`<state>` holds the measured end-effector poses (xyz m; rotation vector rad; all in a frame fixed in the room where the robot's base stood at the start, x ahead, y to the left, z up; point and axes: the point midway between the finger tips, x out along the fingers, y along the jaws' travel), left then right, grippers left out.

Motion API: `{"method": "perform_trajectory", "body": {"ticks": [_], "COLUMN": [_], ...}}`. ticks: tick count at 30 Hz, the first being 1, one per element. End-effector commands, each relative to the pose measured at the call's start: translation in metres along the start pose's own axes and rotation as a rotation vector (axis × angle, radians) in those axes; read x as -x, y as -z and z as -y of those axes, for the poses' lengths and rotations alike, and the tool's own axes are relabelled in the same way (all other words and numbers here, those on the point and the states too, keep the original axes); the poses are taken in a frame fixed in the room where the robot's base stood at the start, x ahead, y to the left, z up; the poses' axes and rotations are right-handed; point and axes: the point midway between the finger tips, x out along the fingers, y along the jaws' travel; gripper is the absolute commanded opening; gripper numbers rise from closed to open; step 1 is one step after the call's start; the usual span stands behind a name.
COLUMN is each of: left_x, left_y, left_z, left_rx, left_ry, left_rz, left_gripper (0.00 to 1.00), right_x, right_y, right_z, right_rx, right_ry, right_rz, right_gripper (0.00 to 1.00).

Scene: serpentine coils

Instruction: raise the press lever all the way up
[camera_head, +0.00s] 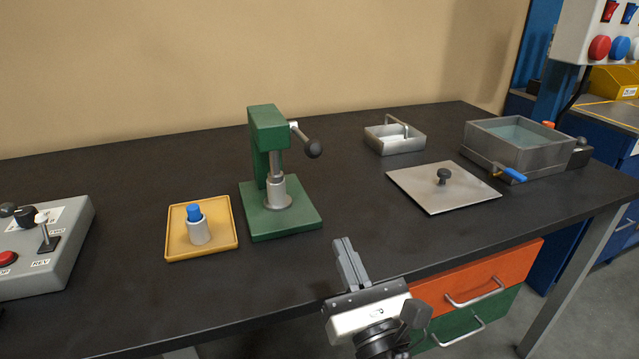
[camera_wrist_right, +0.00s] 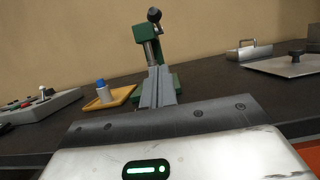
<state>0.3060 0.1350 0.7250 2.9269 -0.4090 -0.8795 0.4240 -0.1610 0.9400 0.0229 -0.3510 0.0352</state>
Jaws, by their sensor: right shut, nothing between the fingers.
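The green press (camera_head: 268,180) stands on the black bench, left of the picture's middle. Its lever (camera_head: 304,138) comes off the right side of the head and slants down to a dark ball knob. In the right wrist view the press (camera_wrist_right: 142,45) stands behind my fingers, which hide part of its base, and the lever knob (camera_wrist_right: 154,15) shows at its top. My right gripper (camera_head: 350,262) is shut and empty at the bench's front edge, in front of and right of the press, apart from the lever. My left gripper is not in view.
A yellow tray (camera_head: 228,244) with a blue-capped cylinder (camera_head: 198,228) lies left of the press. A grey control box (camera_head: 70,235) is at far left. A metal plate (camera_head: 460,193), small metal tray (camera_head: 395,148) and water tank (camera_head: 490,150) stand right. Bench between gripper and press is clear.

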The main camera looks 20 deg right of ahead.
Motion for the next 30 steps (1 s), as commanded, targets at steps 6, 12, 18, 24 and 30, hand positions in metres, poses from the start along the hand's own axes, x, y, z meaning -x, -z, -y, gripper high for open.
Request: {"method": "perform_trajectory", "body": {"ticks": [6,12,18,24,30], "left_x": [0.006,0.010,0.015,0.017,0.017], "left_y": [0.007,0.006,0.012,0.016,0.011], "left_z": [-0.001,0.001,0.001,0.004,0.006], "left_rx": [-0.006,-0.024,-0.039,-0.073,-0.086], "left_ry": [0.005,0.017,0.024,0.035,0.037], "left_rz": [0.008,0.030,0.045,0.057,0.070], "left_gripper": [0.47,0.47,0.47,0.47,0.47], "right_x": [-0.029,-0.073,-0.109,-0.124,-0.127], "right_y": [-0.006,-0.006,-0.016,-0.029,-0.031], "right_z": [0.000,-0.001,-0.001,-0.001,-0.001], "right_rx": [0.022,0.021,0.017,0.016,0.017], "right_ry": [-0.001,-0.001,-0.001,-0.001,-0.002], "right_rz": [0.012,0.011,0.010,0.007,0.006], "right_gripper": [0.00,0.00,0.00,0.00,0.00]}}
